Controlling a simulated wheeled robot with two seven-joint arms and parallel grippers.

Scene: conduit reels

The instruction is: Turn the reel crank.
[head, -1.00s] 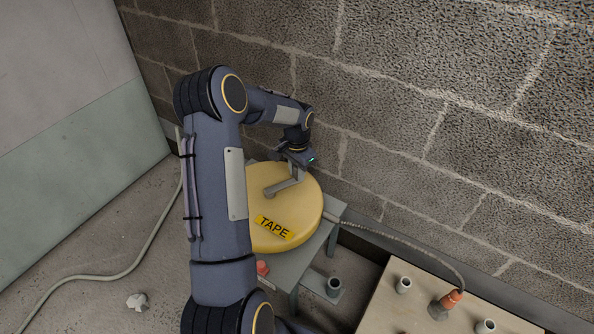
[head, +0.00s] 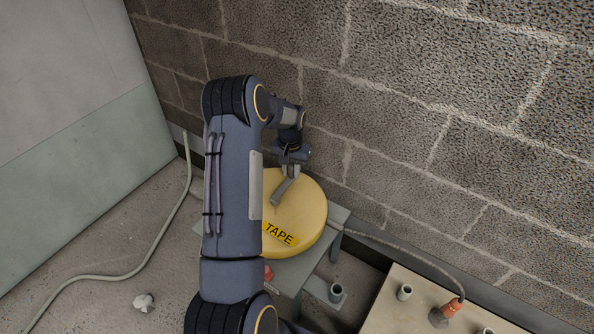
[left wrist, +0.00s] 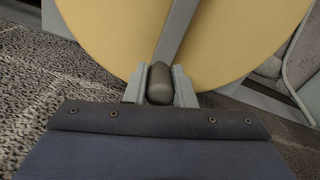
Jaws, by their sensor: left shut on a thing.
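The reel (head: 310,208) is a round yellow drum with a "TAPE" label (head: 279,233), lying flat on a grey stand. Its grey crank arm (head: 282,191) runs from the drum's middle toward the wall. My left gripper (head: 290,171) is at the crank's outer end, on the far side of the drum. In the left wrist view, the dark rounded crank handle (left wrist: 160,84) sits between the two fingers, which are shut on it. The crank arm (left wrist: 175,35) also shows there, over the yellow drum (left wrist: 225,40). My left arm hides the drum's left part. My right gripper is not in view.
A block wall (head: 420,110) stands close behind the reel. A grey stand (head: 316,258) carries the reel. A wooden board (head: 400,312) with short pipe stubs and an orange-tipped fitting (head: 449,308) is at lower right, with a cable running to it. A pale hose (head: 120,275) lies on the floor at left.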

